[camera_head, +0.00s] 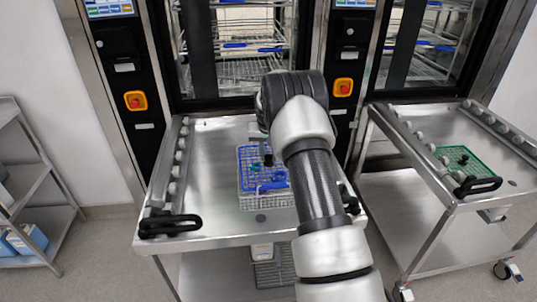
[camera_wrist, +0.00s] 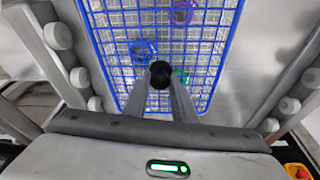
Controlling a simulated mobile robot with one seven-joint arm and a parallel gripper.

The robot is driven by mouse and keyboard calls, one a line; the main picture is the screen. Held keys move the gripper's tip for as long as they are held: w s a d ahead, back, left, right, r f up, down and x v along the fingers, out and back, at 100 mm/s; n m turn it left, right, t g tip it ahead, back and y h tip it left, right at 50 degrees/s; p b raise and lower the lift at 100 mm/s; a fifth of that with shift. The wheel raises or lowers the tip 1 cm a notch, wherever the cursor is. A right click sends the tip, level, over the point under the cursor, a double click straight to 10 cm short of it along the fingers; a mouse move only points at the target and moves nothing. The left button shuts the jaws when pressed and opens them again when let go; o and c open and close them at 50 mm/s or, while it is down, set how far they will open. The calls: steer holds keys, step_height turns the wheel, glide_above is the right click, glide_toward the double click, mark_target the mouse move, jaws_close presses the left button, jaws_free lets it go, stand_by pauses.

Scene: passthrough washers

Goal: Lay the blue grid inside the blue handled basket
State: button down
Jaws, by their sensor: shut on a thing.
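The blue grid (camera_wrist: 222,45) is a flat blue-rimmed lattice with a black knob (camera_wrist: 160,75) at its middle. My gripper (camera_wrist: 160,84) is shut on this knob in the wrist view. In the head view the blue grid (camera_head: 246,152) lies over the wire basket (camera_head: 266,202), which has blue handle parts (camera_head: 272,186). I cannot tell whether the grid touches the basket or hangs just above it. Blue, purple and green items show through the grid in the wrist view. My arm hides part of the basket's right side and the gripper in the head view.
The basket stands on a steel trolley top (camera_head: 215,150) with roller rails along its sides and a black handle (camera_head: 170,225). A green grid (camera_head: 455,158) lies on the right trolley (camera_head: 410,135). Washers with racks stand behind. A shelf (camera_head: 25,180) is at left.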

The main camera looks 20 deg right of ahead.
mark_target(269, 161)
steer(key=shift+f+b, duration=1.55)
steer(key=shift+f, duration=0.95)
steer(key=c, duration=1.4)
jaws_free()
step_height(269, 161, up, 15)
steer(key=p, duration=0.7)
steer(key=shift+p, duration=0.35)
